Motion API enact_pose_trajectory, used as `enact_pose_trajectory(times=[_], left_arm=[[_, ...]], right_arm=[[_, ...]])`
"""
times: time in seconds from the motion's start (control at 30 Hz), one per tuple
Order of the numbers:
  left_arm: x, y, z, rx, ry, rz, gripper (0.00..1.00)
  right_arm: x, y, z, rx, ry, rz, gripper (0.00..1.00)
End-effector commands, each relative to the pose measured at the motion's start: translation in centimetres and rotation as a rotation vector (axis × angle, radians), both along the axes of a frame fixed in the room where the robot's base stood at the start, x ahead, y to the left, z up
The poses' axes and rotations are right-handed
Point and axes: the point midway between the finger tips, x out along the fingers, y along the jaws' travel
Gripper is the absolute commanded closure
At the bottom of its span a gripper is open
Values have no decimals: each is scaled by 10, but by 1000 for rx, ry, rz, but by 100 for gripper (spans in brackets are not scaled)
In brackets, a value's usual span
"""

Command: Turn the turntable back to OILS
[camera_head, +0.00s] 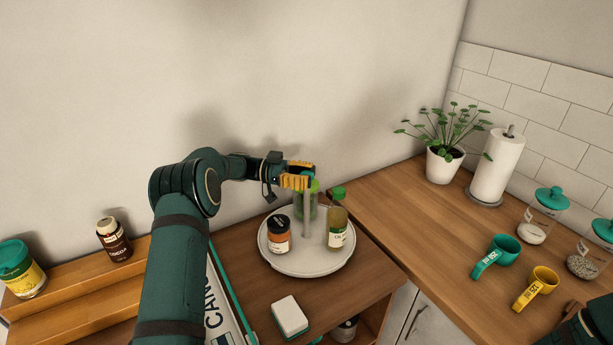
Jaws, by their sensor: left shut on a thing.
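The turntable (285,267) is a round pale tray on the wooden cabinet top, with a grey upright post (307,215) at its middle. An orange-brown jar with a dark lid (279,236) stands at its front left. A yellow-green bottle with a green cap (338,222) stands at the right, its label partly readable. A green glass container (299,207) stands behind, partly hidden by the post and gripper. My left gripper (299,178), with yellow fingers, is shut on the top of the post. My right gripper is out of view; only part of that arm shows at bottom right.
A white block (290,317) lies in front of the turntable. A stepped wooden rack (75,300) with a jar and a brown bottle is at left.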

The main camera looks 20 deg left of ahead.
Motion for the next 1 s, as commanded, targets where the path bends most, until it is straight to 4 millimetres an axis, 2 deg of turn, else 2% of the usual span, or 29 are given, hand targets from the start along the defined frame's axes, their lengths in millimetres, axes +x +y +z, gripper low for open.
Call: enact_pose_trajectory(times=[0.03,0.3,0.33,0.4,0.77,0.87,1.0], left_arm=[[3,-1,14,-11,-24,2,100],[3,-1,14,-10,-25,2,100],[3,-1,14,-10,-25,2,57],[3,-1,14,-9,-25,2,33],[2,0,9,-4,-14,4,33],[2,0,17,-4,-15,4,33],[2,0,41,-4,-18,3,33]], right_arm=[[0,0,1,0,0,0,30],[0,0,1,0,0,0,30],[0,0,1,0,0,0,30],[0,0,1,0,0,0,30],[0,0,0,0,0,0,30],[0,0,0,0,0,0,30],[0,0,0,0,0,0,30]])
